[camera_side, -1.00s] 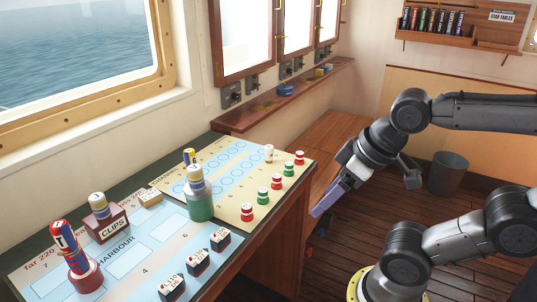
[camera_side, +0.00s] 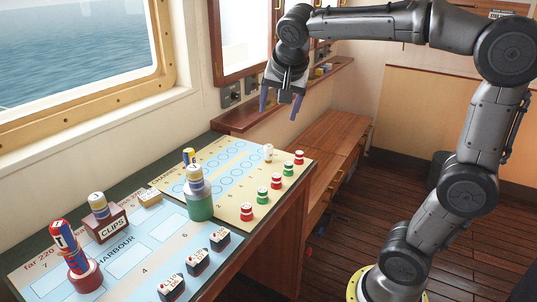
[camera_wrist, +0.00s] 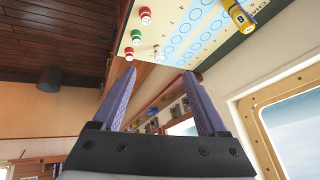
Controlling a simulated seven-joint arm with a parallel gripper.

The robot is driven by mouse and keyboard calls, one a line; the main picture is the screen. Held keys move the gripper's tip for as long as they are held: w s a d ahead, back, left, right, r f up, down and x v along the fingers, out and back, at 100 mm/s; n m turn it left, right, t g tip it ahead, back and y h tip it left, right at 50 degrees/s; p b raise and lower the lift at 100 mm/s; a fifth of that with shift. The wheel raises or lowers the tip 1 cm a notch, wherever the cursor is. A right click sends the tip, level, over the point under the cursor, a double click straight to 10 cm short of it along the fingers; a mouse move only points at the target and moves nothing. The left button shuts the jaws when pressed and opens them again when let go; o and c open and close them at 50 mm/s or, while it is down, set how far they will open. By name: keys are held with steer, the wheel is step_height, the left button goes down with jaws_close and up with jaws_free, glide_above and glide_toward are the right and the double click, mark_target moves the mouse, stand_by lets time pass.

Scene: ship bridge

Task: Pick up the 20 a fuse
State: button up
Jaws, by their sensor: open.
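I cannot read a 20 A mark on any piece. Small white pieces with red or green bands, such as a red one (camera_side: 299,157) and a green one (camera_side: 263,195), stand on the cream board (camera_side: 172,172). A pale piece (camera_side: 268,153) stands at its far end. A yellow and blue cylinder (camera_side: 189,157) is on the board's left side; a yellow cylinder also shows in the wrist view (camera_wrist: 238,14). My gripper (camera_side: 280,113) is open and empty, above and beyond the board's far end. In the wrist view its fingers (camera_wrist: 160,72) are apart.
A wall shelf (camera_side: 240,115) lies behind my gripper.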

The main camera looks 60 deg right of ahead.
mark_target(270, 147)
steer(key=w+d+f+m+g+h, duration=0.2)
steer(key=w+d+f+m+g, duration=0.3)
steer(key=w+d, duration=0.6)
steer(key=shift+n+t, duration=0.3)
steer(key=shift+n, duration=0.2)
steer(key=a+x, duration=0.1)
steer(key=x, duration=0.4)
steer(key=w+f+x, duration=0.1)
steer(key=x, duration=0.5)
steer(key=w+a+x, duration=0.1)
steer(key=x, duration=0.4)
steer(key=shift+w+a+f, duration=0.2)
steer(key=shift+f, duration=0.45)
steer(key=shift+w+x, duration=0.15)
steer(key=shift+x, duration=1.35)
steer(key=shift+w+x, duration=0.15)
steer(key=shift+x, duration=1.35)
jaws_close()
